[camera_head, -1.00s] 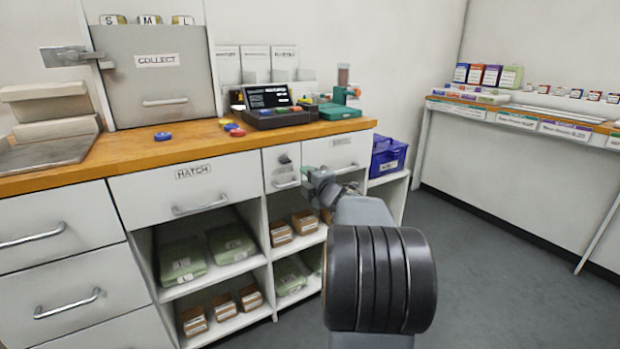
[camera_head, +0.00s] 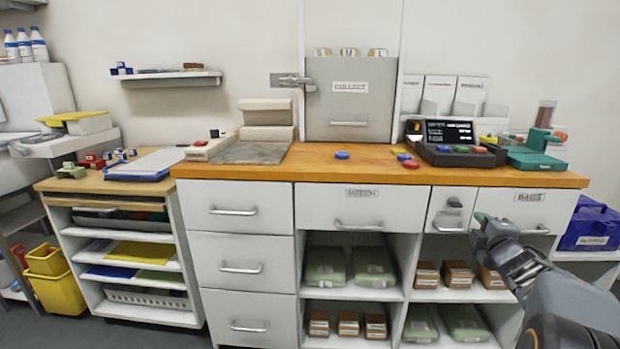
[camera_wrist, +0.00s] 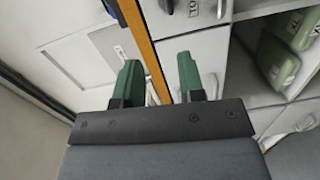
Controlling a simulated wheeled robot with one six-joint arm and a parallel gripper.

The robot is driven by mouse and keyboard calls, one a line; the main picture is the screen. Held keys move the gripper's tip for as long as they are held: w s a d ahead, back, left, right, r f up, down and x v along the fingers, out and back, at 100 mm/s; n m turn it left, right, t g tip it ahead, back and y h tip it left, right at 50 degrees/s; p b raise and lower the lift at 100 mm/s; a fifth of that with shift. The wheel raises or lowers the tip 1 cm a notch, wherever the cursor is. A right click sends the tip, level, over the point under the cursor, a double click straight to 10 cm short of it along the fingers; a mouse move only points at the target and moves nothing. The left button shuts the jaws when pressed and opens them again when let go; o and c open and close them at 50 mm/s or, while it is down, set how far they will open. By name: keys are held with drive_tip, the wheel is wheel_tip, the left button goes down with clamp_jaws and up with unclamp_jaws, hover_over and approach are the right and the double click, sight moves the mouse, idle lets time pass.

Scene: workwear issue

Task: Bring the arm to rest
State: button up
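My arm reaches in from the lower right of the head view, and my gripper (camera_head: 482,220) is in front of the drawer labelled BAGS (camera_head: 528,200), at the right end of the counter. In the wrist view the two green fingers of my gripper (camera_wrist: 160,80) stand well apart with nothing between them. The counter's wooden edge (camera_wrist: 145,45) and white fronts show beyond the fingers. I cannot tell how far the fingertips are from the drawer front.
The wooden counter (camera_head: 440,172) carries red and blue discs, a dark console (camera_head: 450,143) and a green device (camera_head: 535,150). Shelves below hold green packs and brown boxes. A blue crate (camera_head: 590,225) stands at right, a yellow bin (camera_head: 58,285) at far left.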

drive_tip(key=s+a+r+m+g+h+p, duration=0.1)
drive_tip(key=s+a+r+m+g+p, duration=0.15)
drive_tip(key=a+r+m+p, duration=0.5)
drive_tip(key=s+a+r+m+g+p, duration=0.25)
drive_tip(key=a+r+p, duration=0.3)
drive_tip(key=p, duration=0.45)
drive_tip(key=s+a+r+m+g+y+p, duration=0.2)
drive_tip(key=s+a+r+g+p, duration=0.1)
drive_tip(key=s+a+p, duration=0.4)
drive_tip(key=s+a+r+m+g+y+p, duration=0.2)
drive_tip(key=s+a+r+g+p, duration=0.1)
drive_tip(key=s+a+g+p, duration=0.2)
drive_tip(key=s+a+p, duration=0.2)
drive_tip(key=s+a, duration=0.1)
drive_tip(key=shift+m+y, duration=0.3)
